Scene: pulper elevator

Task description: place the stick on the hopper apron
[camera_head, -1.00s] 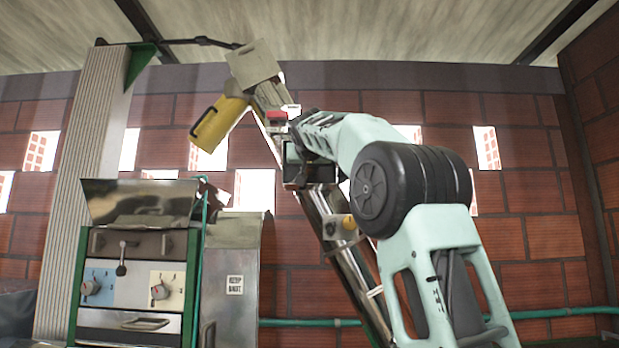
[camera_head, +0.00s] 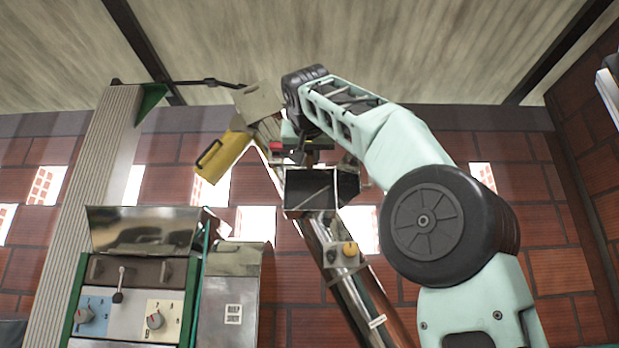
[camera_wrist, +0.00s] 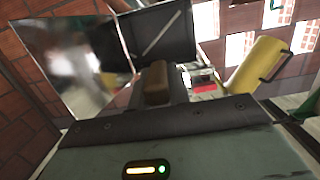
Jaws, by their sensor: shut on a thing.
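The stick (camera_wrist: 156,84) shows in the wrist view as a short brown, wood-like block, held at my gripper (camera_wrist: 158,97). My gripper is shut on it; the fingers are mostly hidden behind the wrist housing. Ahead of the stick is the dark, open hopper (camera_wrist: 178,42), with a thin pale line across its inside. A shiny metal sheet (camera_wrist: 80,62) stands beside it on the left; I cannot tell whether this is the apron. In the head view my gripper (camera_head: 298,152) is above the dark hopper (camera_head: 312,190) on the slanted elevator. The stick cannot be made out there.
A yellow chute (camera_head: 222,155) hangs at the elevator's top left, also in the wrist view (camera_wrist: 258,65). The slanted elevator tube (camera_head: 350,285) runs below the hopper. A control cabinet (camera_head: 130,300) and a metal housing (camera_head: 232,290) stand left. Brick walls are behind.

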